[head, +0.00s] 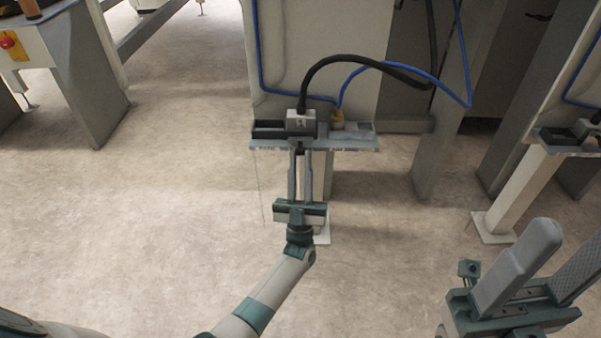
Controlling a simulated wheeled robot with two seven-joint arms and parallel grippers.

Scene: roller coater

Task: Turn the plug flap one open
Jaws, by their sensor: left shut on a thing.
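A grey plug (301,120) with a thick black cable sits on a small shelf on the machine's front. A dark socket housing (268,130) is beside it on the left. My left gripper (299,153) reaches up from below with its two long fingers close together at the shelf's front edge, just under the plug. It is shut on a small dark part, which I take to be plug flap one; the fingers and shelf hide most of it, so its angle cannot be told. My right gripper (552,262) is at the lower right, with its fingers apart and empty.
A second shelf on a post (519,190) stands at the right. The floor (150,210) to the left is clear.

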